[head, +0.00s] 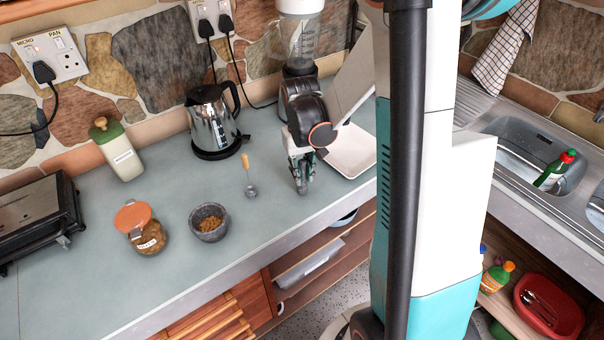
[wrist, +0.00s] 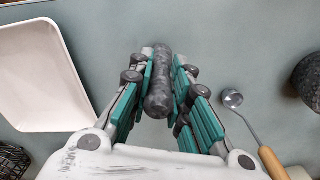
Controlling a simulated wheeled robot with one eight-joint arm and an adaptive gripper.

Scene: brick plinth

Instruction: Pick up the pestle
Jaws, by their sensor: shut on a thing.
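The pestle (wrist: 158,85) is a dark grey, speckled stone rod with rounded ends. In the wrist view it lies between the green-padded fingers of my gripper (wrist: 161,92), which is shut on it. In the head view my gripper (head: 301,176) points down over the counter, between the ladle and the white tray. The pestle is mostly hidden there by the fingers. I cannot tell whether it touches the counter.
A ladle (head: 250,180) with a wooden handle lies left of my gripper. Farther left are a stone mortar (head: 209,232) with brown contents and a jar (head: 148,240). A white tray (head: 352,152) is close on the right. A kettle (head: 211,125) stands behind.

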